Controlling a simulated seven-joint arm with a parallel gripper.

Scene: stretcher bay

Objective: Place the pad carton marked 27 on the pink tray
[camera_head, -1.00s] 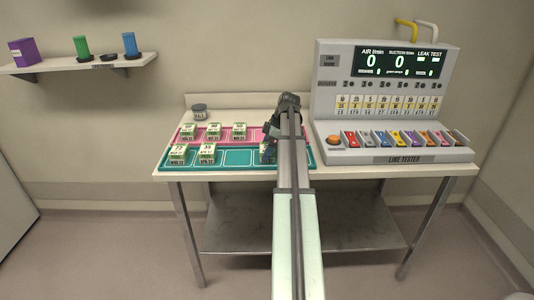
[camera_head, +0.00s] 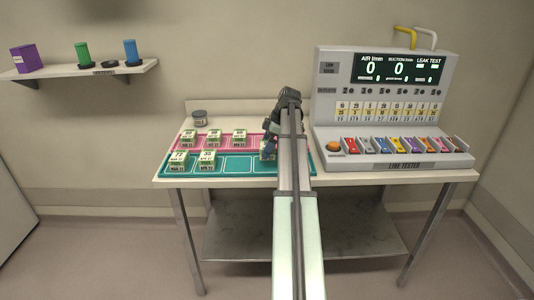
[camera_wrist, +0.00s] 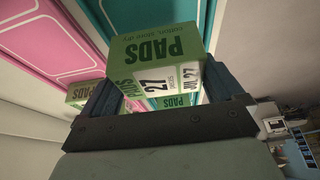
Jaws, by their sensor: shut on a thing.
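The green-and-white pad carton marked 27 (camera_wrist: 160,50) is between the fingers of my gripper (camera_wrist: 165,95) in the wrist view, with its label facing me. My gripper is shut on it. In the head view, my gripper (camera_head: 268,146) holds the carton (camera_head: 266,152) over the right part of the teal tray, partly behind my arm. I cannot tell the gap below it. The pink tray (camera_head: 255,143) lies behind the teal tray and carries several pad cartons in a row. It also shows at the left of the wrist view (camera_wrist: 45,45).
The teal tray (camera_head: 238,163) holds two other cartons (camera_head: 180,161) at its left. The line tester (camera_head: 395,140) stands close to the right. A wall shelf (camera_head: 70,74) is at the upper left.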

